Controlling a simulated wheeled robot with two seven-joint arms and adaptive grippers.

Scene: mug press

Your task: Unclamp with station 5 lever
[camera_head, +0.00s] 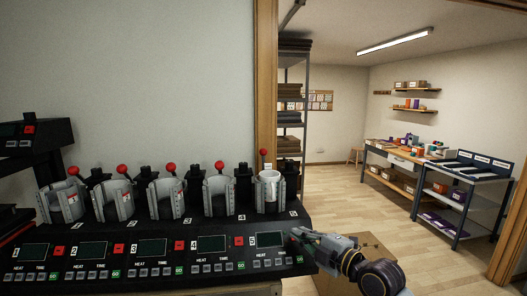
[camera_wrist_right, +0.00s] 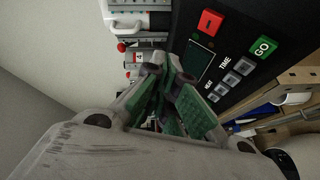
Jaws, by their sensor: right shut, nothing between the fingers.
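The station 5 press (camera_head: 270,193) is at the right end of the row, with a white mug (camera_head: 269,178) in its grey clamp. Its lever's red knob (camera_head: 263,152) stands above the mug, higher than the other knobs. My right gripper (camera_head: 299,235) is at the right edge of the console, in front of and below the station 5 press, apart from the lever. In the right wrist view its green-padded fingers (camera_wrist_right: 172,72) are together and empty, beside a control panel (camera_wrist_right: 225,62). My left gripper is not in view.
Several similar presses (camera_head: 219,195) with red-knobbed levers stand to the left in the row. The console (camera_head: 140,262) has displays and red and green buttons along its front. A wooden door frame (camera_head: 266,90) stands behind station 5. A cardboard box (camera_head: 372,246) is beyond my right arm.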

